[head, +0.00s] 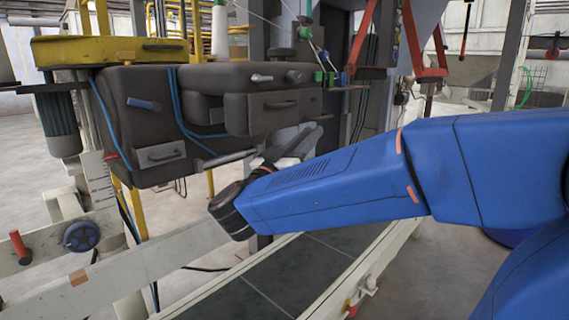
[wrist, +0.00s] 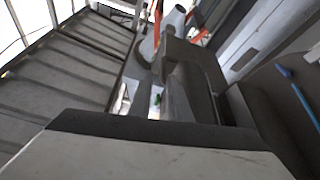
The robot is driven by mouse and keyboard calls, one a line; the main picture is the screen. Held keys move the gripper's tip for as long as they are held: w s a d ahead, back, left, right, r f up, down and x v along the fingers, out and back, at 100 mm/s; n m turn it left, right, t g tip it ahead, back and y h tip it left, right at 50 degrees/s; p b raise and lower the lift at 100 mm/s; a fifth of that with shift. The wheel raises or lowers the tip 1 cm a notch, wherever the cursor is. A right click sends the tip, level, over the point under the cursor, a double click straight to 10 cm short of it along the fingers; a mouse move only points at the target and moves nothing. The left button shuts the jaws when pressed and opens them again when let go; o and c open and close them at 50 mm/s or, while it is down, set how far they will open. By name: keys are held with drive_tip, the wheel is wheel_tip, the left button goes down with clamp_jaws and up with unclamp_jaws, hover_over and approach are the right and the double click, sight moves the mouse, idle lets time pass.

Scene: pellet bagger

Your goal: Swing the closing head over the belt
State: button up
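The closing head (head: 165,120) is a dark grey machine body with blue hoses, drawer-like handles and a yellow top, at the left of the head view. It hangs above and left of the belt (head: 295,275), a dark flat strip between pale rails. A pale metal bar (head: 226,158) sticks out under the head. My gripper (head: 298,145) is just right of that bar, below the head's right end. My blue wrist partly hides it. Whether it touches the bar or head, or is open, I cannot tell. In the wrist view a blue hose (wrist: 298,95) shows close at the right.
A white frame with a blue knob (head: 82,236) and red-handled lever (head: 19,247) stands at the lower left. Red brackets (head: 362,38) and a hopper hang behind. A grey post and coloured fittings (head: 322,76) stand close behind the gripper.

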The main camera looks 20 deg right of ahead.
drive_tip(key=v, duration=1)
drive_tip(key=shift+f, duration=0.15)
drive_tip(key=shift+a, duration=0.15)
drive_tip(key=w+a+n+t+y, duration=0.1)
drive_tip(key=w+n+t+y, duration=0.5)
drive_tip(key=w+t+y, duration=0.5)
drive_tip(key=s+a+f+n+g+y, duration=0.3)
drive_tip(key=s+f+n+g+y, duration=0.25)
drive_tip(key=y, duration=0.55)
drive_tip(key=s+d+f+m+g+h, duration=0.1)
drive_tip(key=s+d+f+g, duration=0.4)
drive_tip(key=s+f, duration=0.5)
drive_tip(key=s+d+f+m+g+h, duration=0.1)
drive_tip(key=s+d+f+g, duration=0.5)
drive_tip(key=s+f, duration=0.5)
drive_tip(key=shift+s+g+h, duration=0.4)
drive_tip(key=shift+s+g, duration=0.25)
drive_tip(key=shift+s, duration=0.3)
